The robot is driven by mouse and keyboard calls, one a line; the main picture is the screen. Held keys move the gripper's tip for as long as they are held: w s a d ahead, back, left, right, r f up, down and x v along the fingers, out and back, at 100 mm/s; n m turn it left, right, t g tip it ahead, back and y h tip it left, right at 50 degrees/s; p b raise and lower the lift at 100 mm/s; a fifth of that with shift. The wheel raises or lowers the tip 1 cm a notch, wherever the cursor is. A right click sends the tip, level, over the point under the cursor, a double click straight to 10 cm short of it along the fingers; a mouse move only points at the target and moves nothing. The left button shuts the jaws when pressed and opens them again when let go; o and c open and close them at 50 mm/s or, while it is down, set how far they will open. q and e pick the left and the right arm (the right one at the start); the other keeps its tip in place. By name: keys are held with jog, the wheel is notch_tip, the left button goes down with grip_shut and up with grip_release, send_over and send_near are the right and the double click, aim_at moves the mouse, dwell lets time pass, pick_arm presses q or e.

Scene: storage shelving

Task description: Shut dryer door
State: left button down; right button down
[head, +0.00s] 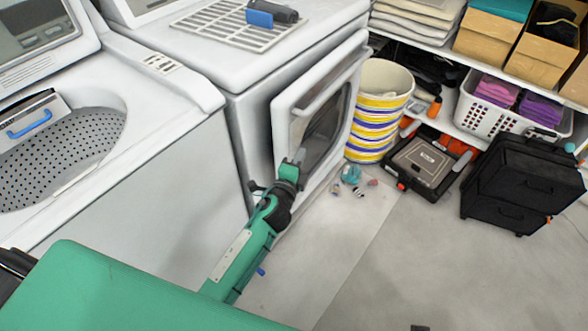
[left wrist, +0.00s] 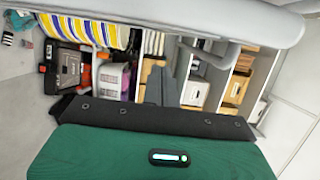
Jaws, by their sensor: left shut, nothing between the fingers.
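The white dryer (head: 235,75) stands at the upper middle of the head view. Its door (head: 287,108) is partly open, standing out from the body with a dark gap at its left edge. The door has a dark window and a long pale handle near its top. My left gripper (head: 298,157) is shut and empty, at the lower part of the door; I cannot tell whether it touches. In the left wrist view the gripper's fingers (left wrist: 160,86) point up toward a white door edge (left wrist: 200,18) and a curved handle (left wrist: 216,58). My right gripper is not in view.
A top-loading washer (head: 150,85) is at the left. A striped basket (head: 380,105) stands just right of the door. A black case (head: 420,165), a black suitcase (head: 520,180) and small toys (head: 352,176) are on the floor. The floor in front is mostly clear.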

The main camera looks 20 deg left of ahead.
pick_arm(q)
jog(key=a, duration=0.2)
jog(key=w+a, duration=0.1)
jog(key=shift+a, duration=0.4)
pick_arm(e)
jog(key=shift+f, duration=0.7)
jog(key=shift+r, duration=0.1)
